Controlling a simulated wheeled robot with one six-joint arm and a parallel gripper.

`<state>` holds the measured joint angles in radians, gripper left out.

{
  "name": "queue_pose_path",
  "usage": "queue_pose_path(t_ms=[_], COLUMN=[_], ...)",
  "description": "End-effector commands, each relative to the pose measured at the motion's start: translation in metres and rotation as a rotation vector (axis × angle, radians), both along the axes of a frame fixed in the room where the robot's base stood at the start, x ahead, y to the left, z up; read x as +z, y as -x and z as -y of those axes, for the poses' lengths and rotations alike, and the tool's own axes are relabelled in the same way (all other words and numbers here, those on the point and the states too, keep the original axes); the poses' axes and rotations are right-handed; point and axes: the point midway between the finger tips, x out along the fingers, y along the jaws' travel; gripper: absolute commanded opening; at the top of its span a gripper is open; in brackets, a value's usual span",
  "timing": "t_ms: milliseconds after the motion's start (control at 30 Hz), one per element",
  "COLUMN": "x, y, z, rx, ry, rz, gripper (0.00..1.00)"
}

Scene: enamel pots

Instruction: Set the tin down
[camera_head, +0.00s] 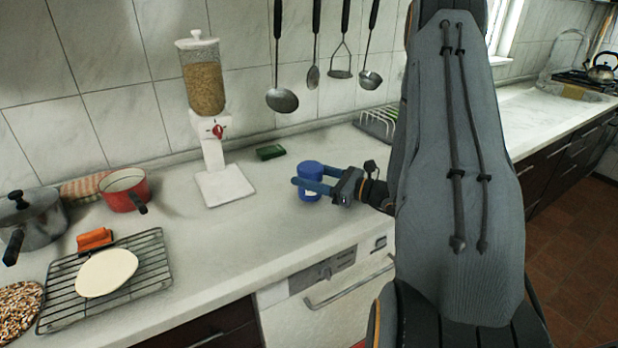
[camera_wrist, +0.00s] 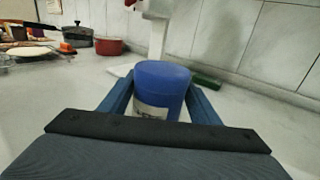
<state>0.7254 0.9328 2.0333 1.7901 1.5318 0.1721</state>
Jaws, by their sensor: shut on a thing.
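The tin is a small blue cylinder (camera_head: 311,170) with a pale label, over the counter (camera_head: 270,220) near its front edge. It stands upright between the fingers of my gripper (camera_head: 318,187), which is shut on it from the right. In the wrist view the tin (camera_wrist: 162,88) sits between the two blue fingers, its label facing me. Its underside is hidden, so I cannot tell whether it touches the counter.
A cereal dispenser (camera_head: 207,95) stands to the left, with a green sponge (camera_head: 270,152) behind the tin. A red pan (camera_head: 122,187), a grey pot (camera_head: 35,218) and a cooling rack (camera_head: 150,262) are further left. Utensils hang above. The counter around the tin is clear.

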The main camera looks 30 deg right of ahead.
Motion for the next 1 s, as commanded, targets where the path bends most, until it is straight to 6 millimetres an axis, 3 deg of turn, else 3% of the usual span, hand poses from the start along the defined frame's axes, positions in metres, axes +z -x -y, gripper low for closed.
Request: queue_pose_path(t_ms=[133,533,567,667,1000], x=[-0.010,-0.015,-0.015,-0.014,-0.012], y=[0.000,0.000,0.000,0.000,0.000], z=[0.000,0.000,0.000,0.000,0.000], rx=[0.000,0.000,0.000,0.000,0.000], ry=[-0.001,-0.001,-0.001,-0.001,-0.001], rz=[0.001,0.001,0.001,0.001,0.001], gripper=[0.28,0.28,0.60,0.75,0.75])
